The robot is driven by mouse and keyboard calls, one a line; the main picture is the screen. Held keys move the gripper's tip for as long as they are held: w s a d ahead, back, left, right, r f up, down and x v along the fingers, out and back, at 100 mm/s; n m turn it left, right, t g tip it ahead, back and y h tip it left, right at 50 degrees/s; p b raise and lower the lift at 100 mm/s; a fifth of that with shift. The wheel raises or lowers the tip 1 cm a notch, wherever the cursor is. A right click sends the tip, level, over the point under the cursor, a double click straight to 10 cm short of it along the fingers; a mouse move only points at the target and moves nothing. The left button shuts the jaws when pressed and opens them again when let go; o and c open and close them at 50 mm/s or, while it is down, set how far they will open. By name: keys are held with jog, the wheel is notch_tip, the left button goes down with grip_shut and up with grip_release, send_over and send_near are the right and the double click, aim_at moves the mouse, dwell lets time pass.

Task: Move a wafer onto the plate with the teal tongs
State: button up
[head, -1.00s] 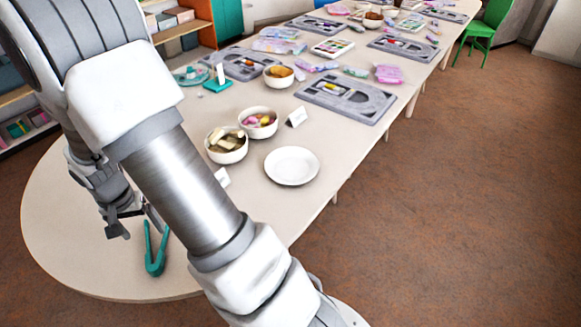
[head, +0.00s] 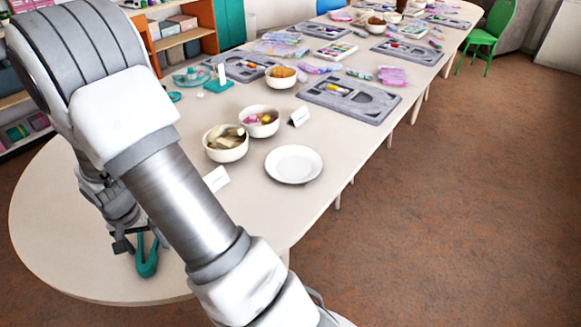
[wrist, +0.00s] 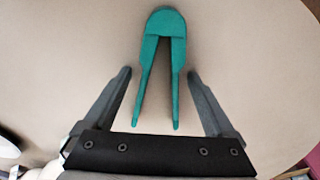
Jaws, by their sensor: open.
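The teal tongs (head: 147,261) lie on the near end of the table, and they show whole in the wrist view (wrist: 163,40) with their two arms pointing toward my gripper. My gripper (wrist: 164,82) is open, one finger on each side of the tong arms, with a gap on both sides. In the head view my gripper (head: 136,243) is partly behind my arm, beside the tongs. A white bowl (head: 226,155) holds pale pieces that look like wafers. The empty white plate (head: 293,164) lies to the right of this bowl.
A second bowl (head: 259,131) holds pink and yellow pieces. White cards stand by the bowls (head: 216,179) and (head: 299,116). A grey board (head: 348,110) lies farther back, with several more items beyond. The table around the tongs is clear.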

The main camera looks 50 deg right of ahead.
jog(key=c, duration=0.7)
notch_tip(320, 180, up, 12)
jog(key=p, duration=0.8)
